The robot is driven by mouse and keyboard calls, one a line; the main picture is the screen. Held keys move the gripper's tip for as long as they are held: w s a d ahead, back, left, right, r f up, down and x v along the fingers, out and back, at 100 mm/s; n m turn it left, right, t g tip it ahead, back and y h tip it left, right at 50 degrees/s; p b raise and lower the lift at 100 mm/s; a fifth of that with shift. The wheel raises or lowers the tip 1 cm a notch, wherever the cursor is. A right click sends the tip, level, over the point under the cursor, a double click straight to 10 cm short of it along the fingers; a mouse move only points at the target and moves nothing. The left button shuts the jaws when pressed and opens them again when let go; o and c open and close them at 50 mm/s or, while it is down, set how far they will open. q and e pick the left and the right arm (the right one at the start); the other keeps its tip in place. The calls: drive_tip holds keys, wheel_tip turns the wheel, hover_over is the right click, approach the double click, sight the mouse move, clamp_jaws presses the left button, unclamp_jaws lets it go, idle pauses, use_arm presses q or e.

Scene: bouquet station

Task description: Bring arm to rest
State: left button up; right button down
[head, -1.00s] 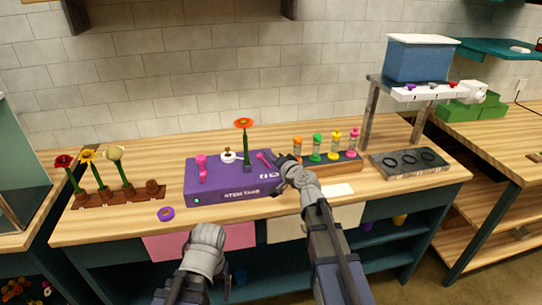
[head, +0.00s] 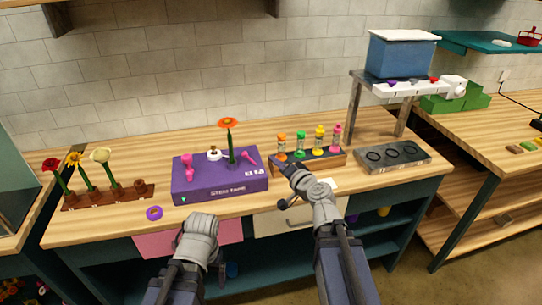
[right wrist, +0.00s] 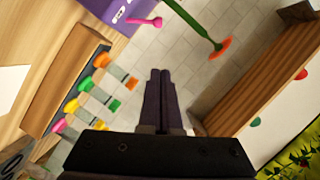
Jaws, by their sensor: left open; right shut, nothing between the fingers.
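My right arm reaches over the front of the workbench, and its gripper (head: 283,163) is by the left end of the bottle rack. In the right wrist view its two fingers (right wrist: 160,75) are closed together with nothing between them. My left gripper (head: 219,268) is low in front of the bench, open, and its fingers are mostly hidden by my own arm. The purple stem tape box (head: 222,190) stands left of my right gripper, apart from it. An orange flower (head: 228,124) stands upright at the box.
The rack (head: 322,160) holds several coloured bottles. A grey tray with dark rings (head: 395,158) lies to its right. A flower rack (head: 105,197) and a purple tape ring (head: 154,213) are at left. A blue bin (head: 400,57) sits on a raised stand. Bare bench shows behind the box.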

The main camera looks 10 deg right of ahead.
idle(0.4)
drive_tip(key=s+a+f+n+g+y, duration=0.1)
drive_tip(key=s+a+f+n+g, duration=0.3)
drive_tip(key=a+f, duration=0.3)
drive_tip(key=s+a+f+n+g+y, duration=0.1)
drive_tip(key=s+a+f+n+g, duration=0.35)
drive_tip(key=a, duration=0.45)
drive_tip(key=s+d+f+n+g+h, duration=0.1)
drive_tip(key=s+f+n+g+h, duration=0.1)
drive_tip(key=s, duration=0.5)
drive_tip(key=s+d+f+n+g+h, duration=0.1)
drive_tip(key=s+f+g+h, duration=0.3)
drive_tip(key=s, duration=0.3)
drive_tip(key=shift+s+d+f+n+g+h, duration=0.25)
drive_tip(key=shift+s+d+n+g+h, duration=0.1)
drive_tip(key=shift+g+h, duration=0.4)
